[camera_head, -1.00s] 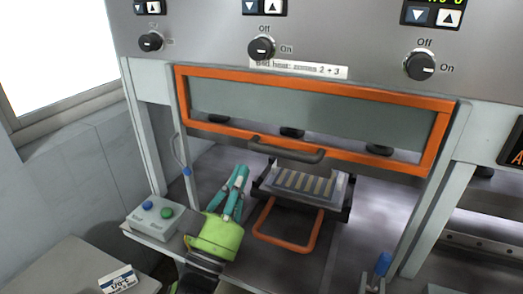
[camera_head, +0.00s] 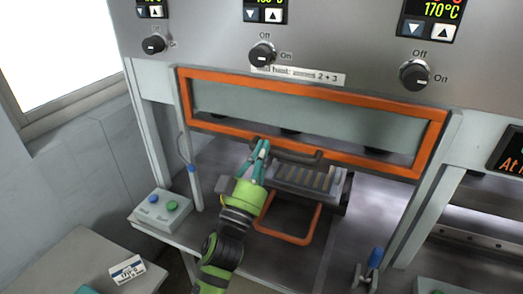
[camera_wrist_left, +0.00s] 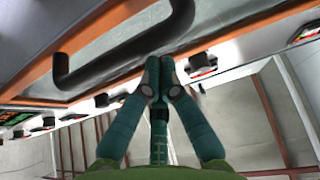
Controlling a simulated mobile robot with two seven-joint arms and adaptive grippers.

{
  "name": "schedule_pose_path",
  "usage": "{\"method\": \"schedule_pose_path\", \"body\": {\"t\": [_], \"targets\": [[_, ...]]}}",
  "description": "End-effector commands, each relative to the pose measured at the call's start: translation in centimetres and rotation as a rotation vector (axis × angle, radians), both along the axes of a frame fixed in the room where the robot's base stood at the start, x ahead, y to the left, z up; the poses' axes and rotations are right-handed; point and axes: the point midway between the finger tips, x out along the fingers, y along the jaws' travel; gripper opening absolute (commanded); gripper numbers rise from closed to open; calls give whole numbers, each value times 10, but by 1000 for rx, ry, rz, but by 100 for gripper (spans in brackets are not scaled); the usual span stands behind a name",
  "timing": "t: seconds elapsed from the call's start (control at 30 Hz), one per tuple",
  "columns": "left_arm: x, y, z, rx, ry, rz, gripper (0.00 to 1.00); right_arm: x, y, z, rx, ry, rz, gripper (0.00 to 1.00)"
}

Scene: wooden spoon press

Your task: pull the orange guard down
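The orange guard (camera_head: 310,85) is a framed panel with a grey-green window, standing raised across the press front. Its dark bar handle (camera_head: 300,157) is on the lower rail. In the left wrist view the handle (camera_wrist_left: 120,45) crosses the upper left. My left gripper (camera_head: 262,145) is at the handle's left end. In the wrist view its teal fingertips (camera_wrist_left: 159,70) are together, close to the handle's bar, with nothing seen between them. I cannot tell whether they touch the handle. My right gripper is not in view.
Below the guard is a slotted tray (camera_head: 305,180) with an orange loop handle (camera_head: 288,238) at the front. A blue-tipped clamp (camera_head: 373,260) stands front right. Knobs and displays line the panel above.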

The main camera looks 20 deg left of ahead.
Motion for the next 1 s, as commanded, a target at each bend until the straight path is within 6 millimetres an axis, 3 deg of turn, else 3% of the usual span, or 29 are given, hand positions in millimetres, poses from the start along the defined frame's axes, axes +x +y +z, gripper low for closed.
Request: {"method": "schedule_pose_path", "body": {"t": [0.27,0.47,1.0], "targets": [[0,0,-1,0,1,0,0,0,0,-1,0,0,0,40],[0,0,-22,0,3,1,0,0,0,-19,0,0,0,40],[1,0,-172,-1,9,2,0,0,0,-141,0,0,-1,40]]}}
